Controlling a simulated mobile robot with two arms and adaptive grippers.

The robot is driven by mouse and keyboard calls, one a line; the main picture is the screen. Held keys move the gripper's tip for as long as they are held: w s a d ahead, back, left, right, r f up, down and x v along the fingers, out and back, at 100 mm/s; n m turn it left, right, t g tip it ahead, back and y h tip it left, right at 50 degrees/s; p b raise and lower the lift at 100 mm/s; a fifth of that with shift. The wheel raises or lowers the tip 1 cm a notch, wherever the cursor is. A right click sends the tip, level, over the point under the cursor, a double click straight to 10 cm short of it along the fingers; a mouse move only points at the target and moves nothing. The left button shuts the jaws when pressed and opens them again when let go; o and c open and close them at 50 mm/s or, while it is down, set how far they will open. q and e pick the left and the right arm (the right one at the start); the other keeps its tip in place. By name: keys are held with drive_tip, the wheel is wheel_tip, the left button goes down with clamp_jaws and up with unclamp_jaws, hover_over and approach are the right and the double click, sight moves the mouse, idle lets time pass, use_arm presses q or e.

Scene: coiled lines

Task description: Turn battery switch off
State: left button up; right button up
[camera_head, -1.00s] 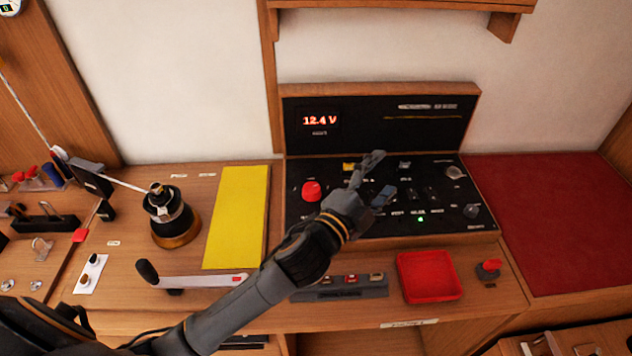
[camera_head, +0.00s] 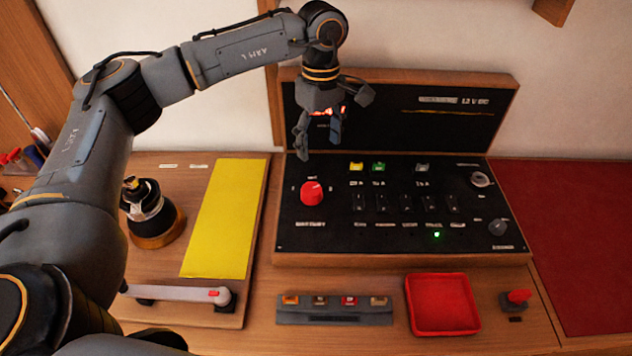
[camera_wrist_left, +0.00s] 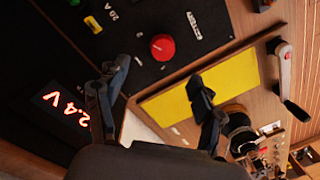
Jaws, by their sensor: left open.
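The battery switch is a round red knob (camera_head: 313,192) at the left of the black switch panel (camera_head: 290,238). It also shows in the left wrist view (camera_wrist_left: 162,47), beyond the fingers. My left gripper (camera_head: 320,142) is open and empty, its fingers pointing down. In the head view it shows above the knob, in front of the upright display panel, and it does not touch the knob. In the left wrist view the fingers (camera_wrist_left: 158,86) are spread apart. The gripper partly covers the red voltage display (camera_wrist_left: 62,104), which reads about "2.4 V" there. My right gripper is not in view.
Small black switches and a lit green lamp (camera_head: 436,235) sit right of the knob. A yellow sheet (camera_head: 225,220), a winch-like drum (camera_head: 150,215) and a crank handle (camera_head: 180,293) lie left. A red tray (camera_head: 443,305) and a fuse strip (camera_head: 335,311) lie in front.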

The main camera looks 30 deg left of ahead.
sight(311, 187)
use_arm(q)
drive_tip(key=shift+y, duration=0.3)
drive_tip(key=f+p, duration=0.1)
drive_tip(key=f, duration=0.3)
drive_tip(key=a+f+p, duration=0.1)
drive_tip(key=f, duration=0.3)
drive_tip(key=s+f+p, duration=0.1)
drive_tip(key=f, duration=0.3)
drive_tip(key=shift+a+p, duration=0.15)
drive_tip(key=shift+p, duration=0.25)
drive_tip(key=shift+f, duration=0.55)
drive_tip(key=c, duration=1.1)
